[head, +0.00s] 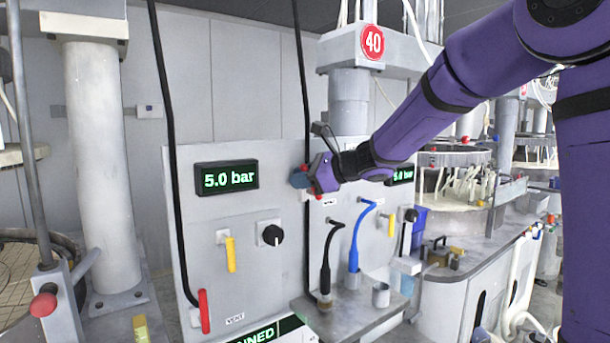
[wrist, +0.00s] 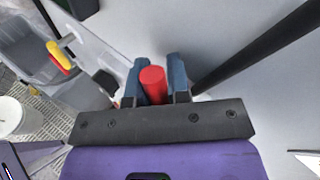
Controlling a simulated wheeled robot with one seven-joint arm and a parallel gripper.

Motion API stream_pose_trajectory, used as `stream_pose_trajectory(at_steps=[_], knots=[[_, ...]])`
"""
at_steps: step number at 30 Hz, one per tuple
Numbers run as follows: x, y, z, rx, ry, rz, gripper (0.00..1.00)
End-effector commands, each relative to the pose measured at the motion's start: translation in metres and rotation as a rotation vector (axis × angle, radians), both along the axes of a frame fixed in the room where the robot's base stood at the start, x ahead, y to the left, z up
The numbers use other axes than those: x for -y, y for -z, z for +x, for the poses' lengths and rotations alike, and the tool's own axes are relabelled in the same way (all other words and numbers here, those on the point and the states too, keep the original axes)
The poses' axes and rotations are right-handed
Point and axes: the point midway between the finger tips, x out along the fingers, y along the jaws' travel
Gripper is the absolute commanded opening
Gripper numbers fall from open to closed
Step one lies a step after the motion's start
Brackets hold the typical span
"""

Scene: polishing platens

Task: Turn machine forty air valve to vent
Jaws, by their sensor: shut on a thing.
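The round red sign reading 40 (head: 373,41) is on the grey machine above my arm. My gripper (head: 301,178) is at the wall panel, under that sign and left of the partly hidden 5.0 bar display (head: 402,174). In the wrist view my gripper (wrist: 153,84) has its blue fingers shut on a red handle (wrist: 152,80), with one finger on each side. The handle's pivot and direction are hidden by my gripper. A small label (head: 328,203) below the gripper is too small to read surely.
The left panel has a 5.0 bar display (head: 227,178), a yellow handle (head: 230,254), a black knob (head: 272,235) and a red lever (head: 204,311) beside a VENT label. A black hose (head: 305,90) runs close by my gripper. Black and blue (head: 354,255) hoses stand on a shelf below.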

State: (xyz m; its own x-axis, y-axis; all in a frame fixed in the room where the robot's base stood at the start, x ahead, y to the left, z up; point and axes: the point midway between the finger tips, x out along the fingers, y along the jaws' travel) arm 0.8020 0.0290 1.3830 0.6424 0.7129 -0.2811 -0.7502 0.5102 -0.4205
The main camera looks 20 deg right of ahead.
Motion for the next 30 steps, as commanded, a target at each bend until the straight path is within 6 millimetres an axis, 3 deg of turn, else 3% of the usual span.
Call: stream_pose_trajectory(at_steps=[15, 30], knots=[[-0.016, 0.022, -0.005, 0.154, -0.001, -0.469, 0.0], [-0.02, 0.045, -0.006, 0.279, -0.001, -0.857, 0.0]])
